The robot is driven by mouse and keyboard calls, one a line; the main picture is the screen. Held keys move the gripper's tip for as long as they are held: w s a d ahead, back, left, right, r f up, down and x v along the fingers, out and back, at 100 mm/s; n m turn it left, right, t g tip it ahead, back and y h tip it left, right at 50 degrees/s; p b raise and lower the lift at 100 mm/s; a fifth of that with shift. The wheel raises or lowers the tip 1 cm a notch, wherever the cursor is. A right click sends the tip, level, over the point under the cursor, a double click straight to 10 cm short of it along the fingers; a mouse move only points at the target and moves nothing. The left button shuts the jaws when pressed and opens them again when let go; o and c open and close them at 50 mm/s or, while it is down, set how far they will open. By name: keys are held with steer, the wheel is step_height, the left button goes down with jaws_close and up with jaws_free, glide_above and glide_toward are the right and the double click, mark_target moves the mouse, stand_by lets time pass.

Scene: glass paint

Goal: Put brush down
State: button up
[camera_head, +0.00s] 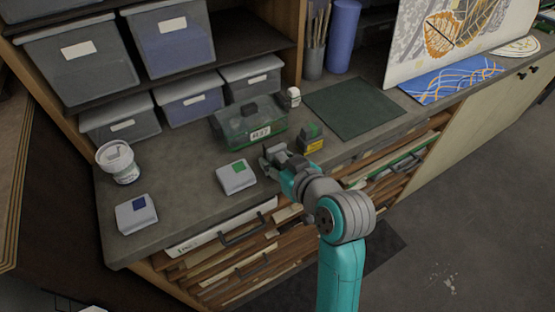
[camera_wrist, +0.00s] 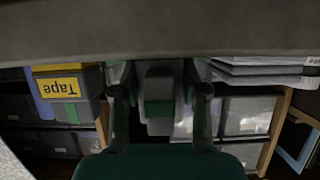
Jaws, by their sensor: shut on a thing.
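My gripper (camera_head: 274,160) is low over the front of the grey counter (camera_head: 190,208), between a white box with a green label (camera_head: 237,178) and a small dark box with a yellow label (camera_head: 311,139). In the wrist view, which is upside down, my gripper's fingers (camera_wrist: 159,90) stand on both sides of a grey and green shape. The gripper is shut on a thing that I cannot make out. No loose brush shows on the counter. Several brushes (camera_head: 319,25) stand in a dark cup (camera_head: 314,63) at the back.
A green case with a dark lid (camera_head: 250,124) stands just behind my gripper. A dark green mat (camera_head: 354,107) lies bare to the right. A white tub (camera_head: 118,162) and a white box with a blue label (camera_head: 137,213) stand at left. Storage bins (camera_head: 190,101) line the back.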

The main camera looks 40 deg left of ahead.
steer(key=shift+f, duration=0.15)
steer(key=o, duration=1.2)
steer(key=shift+d+r, duration=0.25)
steer(key=v, duration=1.1)
steer(key=shift+s+d, duration=0.2)
